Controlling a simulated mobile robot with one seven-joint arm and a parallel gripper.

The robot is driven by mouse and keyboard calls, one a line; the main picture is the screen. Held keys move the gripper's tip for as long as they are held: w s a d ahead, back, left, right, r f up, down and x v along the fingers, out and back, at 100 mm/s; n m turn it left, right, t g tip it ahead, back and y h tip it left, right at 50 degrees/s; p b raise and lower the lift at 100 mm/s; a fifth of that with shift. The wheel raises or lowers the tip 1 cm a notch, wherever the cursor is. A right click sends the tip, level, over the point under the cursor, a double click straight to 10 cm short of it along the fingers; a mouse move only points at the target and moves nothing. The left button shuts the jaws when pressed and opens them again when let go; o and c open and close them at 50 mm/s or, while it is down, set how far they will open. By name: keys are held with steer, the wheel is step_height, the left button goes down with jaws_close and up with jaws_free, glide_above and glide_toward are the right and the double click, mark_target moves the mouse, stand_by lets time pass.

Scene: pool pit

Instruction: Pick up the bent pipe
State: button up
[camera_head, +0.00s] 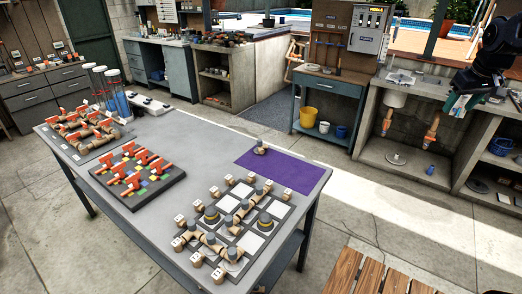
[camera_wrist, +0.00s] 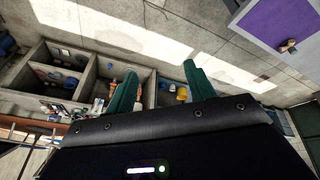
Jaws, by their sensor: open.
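I cannot tell for sure which piece is the bent pipe. A small tan pipe fitting (camera_head: 260,149) stands alone on the purple mat (camera_head: 296,176) at the table's right side. It also shows in the wrist view (camera_wrist: 288,46). Several tan fittings with grey ends (camera_head: 210,239) sit among white cards and numbered tags at the table's front. My gripper (camera_head: 460,104) is at the upper right in the head view, away from the table, in front of the concrete counter. Its green fingers are apart and empty in the wrist view (camera_wrist: 160,76).
The grey table (camera_head: 200,128) also holds a board of red-handled valves (camera_head: 136,172), a tray of valve pipes (camera_head: 85,132) and clear tubes (camera_head: 118,92). A blue cart (camera_head: 329,87) with buckets and concrete shelves stand behind. A wooden slatted bench (camera_head: 375,277) is at front right.

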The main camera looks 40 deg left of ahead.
steer(key=w+a+f+n+y, duration=0.1)
steer(key=w+a+f+n, duration=0.15)
steer(key=a, duration=0.55)
steer(key=w+a+f+n, duration=0.1)
steer(key=w+a, duration=0.3)
steer(key=a, duration=0.4)
steer(key=n+g+y, duration=0.2)
steer(key=n+g, duration=0.2)
steer(key=n, duration=0.5)
glide_toward(261, 140)
step_height(261, 140, down, 2)
steer(key=f, duration=0.1)
steer(key=a+f, duration=0.2)
steer(key=f, duration=0.1)
steer(key=shift+s+a, duration=0.25)
steer(key=shift+s, duration=0.1)
steer(key=shift+x, duration=3.15)
steer(key=shift+w, duration=0.2)
jaws_close()
